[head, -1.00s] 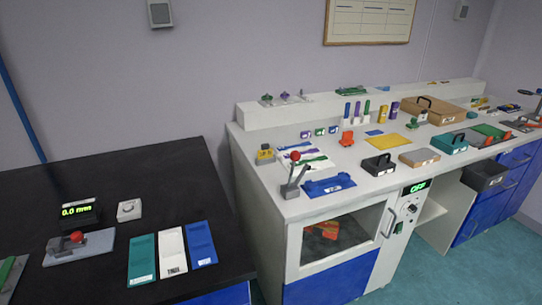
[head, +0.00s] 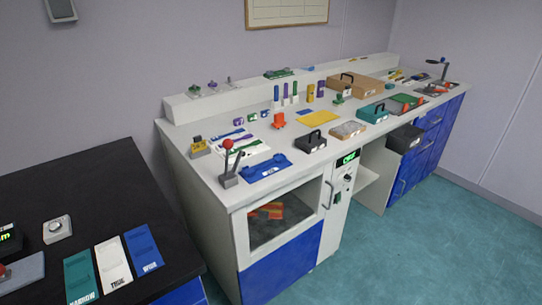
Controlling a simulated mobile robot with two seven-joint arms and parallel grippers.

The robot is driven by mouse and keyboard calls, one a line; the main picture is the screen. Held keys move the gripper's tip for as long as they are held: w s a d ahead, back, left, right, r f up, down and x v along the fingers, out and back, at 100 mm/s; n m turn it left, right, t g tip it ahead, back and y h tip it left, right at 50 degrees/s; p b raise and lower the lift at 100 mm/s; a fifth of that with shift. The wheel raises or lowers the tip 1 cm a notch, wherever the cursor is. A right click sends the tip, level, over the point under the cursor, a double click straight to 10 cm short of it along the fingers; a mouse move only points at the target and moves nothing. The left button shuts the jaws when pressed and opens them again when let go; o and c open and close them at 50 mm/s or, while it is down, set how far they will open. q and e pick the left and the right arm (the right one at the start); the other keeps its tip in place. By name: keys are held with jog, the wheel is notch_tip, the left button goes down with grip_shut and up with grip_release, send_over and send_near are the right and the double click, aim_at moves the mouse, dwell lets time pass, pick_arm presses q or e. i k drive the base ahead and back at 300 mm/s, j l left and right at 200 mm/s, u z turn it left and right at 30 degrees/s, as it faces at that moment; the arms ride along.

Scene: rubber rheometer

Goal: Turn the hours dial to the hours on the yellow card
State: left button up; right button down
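A white control panel (head: 342,192) stands at the right of the glass-fronted oven (head: 280,216) under the bench. It has a small lit green display (head: 347,158) and a small round dial (head: 348,177) below it. The dial's setting and markings are too small to read. A flat yellow sheet (head: 318,118) lies on the bench top; I cannot tell whether it is the yellow card, and no writing on it is legible. Neither of my grippers is in view.
A white bench (head: 205,170) holds a red-knobbed lever (head: 228,160), a blue tray (head: 265,167) and a black handled box (head: 312,141). A black table (head: 75,180) stands at the left. The teal floor (head: 400,250) in front of the bench is clear.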

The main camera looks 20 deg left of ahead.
aim_at(347, 177)
jog(key=i+l+u, duration=0.15)
jog(key=u, duration=0.3)
jog(key=i+l+u, duration=0.15)
jog(key=u, duration=0.3)
jog(key=i+l+u, duration=0.1)
jog(key=l, duration=0.2)
jog(key=i+l, duration=0.1)
jog(key=l, duration=0.25)
jog(key=l+u, duration=0.15)
jog(key=l, duration=0.15)
jog(key=i+l, duration=0.1)
jog(key=l, duration=0.2)
jog(key=i+l, duration=0.1)
jog(key=l, duration=0.2)
jog(key=i+l, duration=0.15)
jog(key=l, duration=0.15)
